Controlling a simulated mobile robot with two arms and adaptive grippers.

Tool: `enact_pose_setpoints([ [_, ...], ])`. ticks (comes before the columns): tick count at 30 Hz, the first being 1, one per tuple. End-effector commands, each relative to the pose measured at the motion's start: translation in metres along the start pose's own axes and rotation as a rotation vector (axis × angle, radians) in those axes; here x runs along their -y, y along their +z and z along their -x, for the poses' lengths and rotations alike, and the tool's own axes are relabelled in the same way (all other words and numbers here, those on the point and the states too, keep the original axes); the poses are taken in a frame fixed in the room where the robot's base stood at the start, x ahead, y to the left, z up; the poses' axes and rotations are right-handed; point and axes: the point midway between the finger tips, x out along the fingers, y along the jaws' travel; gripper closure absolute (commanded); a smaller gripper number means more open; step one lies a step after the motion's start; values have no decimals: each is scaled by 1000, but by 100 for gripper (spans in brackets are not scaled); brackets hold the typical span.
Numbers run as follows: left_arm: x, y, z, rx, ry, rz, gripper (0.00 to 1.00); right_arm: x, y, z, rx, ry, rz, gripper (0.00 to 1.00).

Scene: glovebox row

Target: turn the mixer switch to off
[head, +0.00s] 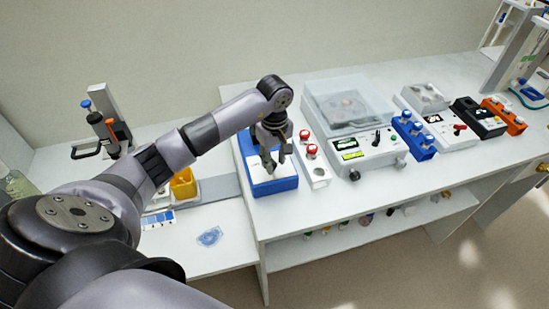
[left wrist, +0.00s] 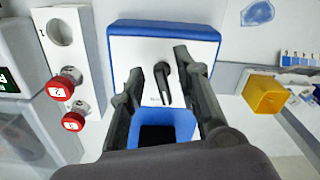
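The mixer (head: 285,186) is a blue box with a white top panel, near the left end of the raised white bench. In the left wrist view the mixer (left wrist: 205,34) shows a black lever switch (left wrist: 162,80) on its white panel, with a small label below that is too small to read. My left gripper (head: 275,163) points down over the mixer. In the left wrist view its fingers (left wrist: 159,63) are open, one on each side of the switch, with visible gaps to it. The head view hides the switch behind the fingers. My right gripper is not in view.
A white rack with red-capped vials (head: 311,151) stands close to the mixer's right. Beyond it is a device with a clear lid (head: 347,103). A yellow container (head: 183,184) stands to the left on the lower table. The bench's front edge is close to the mixer.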

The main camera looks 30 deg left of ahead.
Motion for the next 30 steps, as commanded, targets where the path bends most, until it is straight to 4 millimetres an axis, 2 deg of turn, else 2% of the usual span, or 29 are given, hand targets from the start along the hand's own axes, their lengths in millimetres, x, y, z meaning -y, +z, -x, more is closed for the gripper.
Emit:
enact_pose_setpoints([
  [1, 0, 0, 0, 0, 0, 0, 70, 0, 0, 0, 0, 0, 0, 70],
  [15, 0, 0, 1, 0, 0, 0, 100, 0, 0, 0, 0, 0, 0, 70],
  [30, -1, -1, 0, -3, 1, 28, 100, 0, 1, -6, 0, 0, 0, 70],
])
